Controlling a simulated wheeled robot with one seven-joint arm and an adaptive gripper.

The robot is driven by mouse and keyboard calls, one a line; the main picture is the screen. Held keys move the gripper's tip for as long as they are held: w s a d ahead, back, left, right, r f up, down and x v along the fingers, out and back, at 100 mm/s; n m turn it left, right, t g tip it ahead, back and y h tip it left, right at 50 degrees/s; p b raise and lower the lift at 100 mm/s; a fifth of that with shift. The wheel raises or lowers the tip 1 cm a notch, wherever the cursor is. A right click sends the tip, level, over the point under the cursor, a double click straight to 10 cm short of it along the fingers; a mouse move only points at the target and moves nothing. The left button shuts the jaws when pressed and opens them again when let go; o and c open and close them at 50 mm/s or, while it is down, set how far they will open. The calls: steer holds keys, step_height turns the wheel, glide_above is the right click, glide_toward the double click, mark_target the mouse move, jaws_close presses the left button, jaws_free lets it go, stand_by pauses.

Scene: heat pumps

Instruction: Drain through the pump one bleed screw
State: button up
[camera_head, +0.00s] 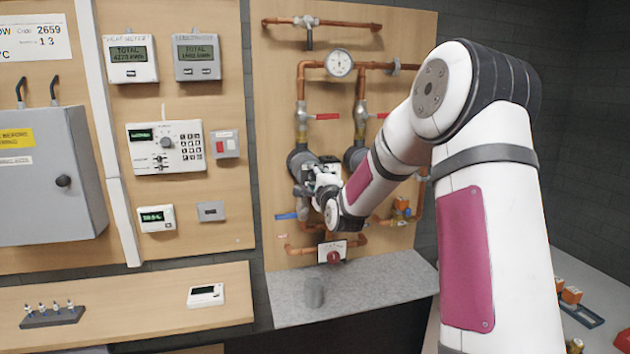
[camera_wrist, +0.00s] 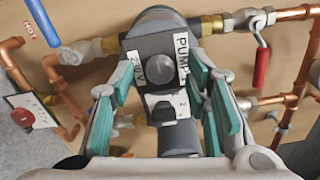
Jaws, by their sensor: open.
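The pump (camera_wrist: 155,20) has a black front box marked PUMP. A large grey round screw head (camera_wrist: 160,71) with a slot is on this box, and a smaller dark knob (camera_wrist: 163,112) with a number label is beside it. My open gripper (camera_wrist: 162,78) faces the box, with a teal-padded finger on each side and visible gaps to the screw head. In the head view my gripper (camera_head: 318,180) is at the left of two pumps (camera_head: 299,158) and partly hides it. The other pump (camera_head: 352,157) is partly behind my arm.
Copper pipes and red-handled valves (camera_head: 325,116) surround the pumps, with a gauge (camera_head: 340,62) above. A blue handle (camera_wrist: 40,18) is close in the wrist view. Below are a red knob (camera_head: 333,257) and a grey cup (camera_head: 313,292) on the grey shelf (camera_head: 385,283).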

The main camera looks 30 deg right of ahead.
jaws_close()
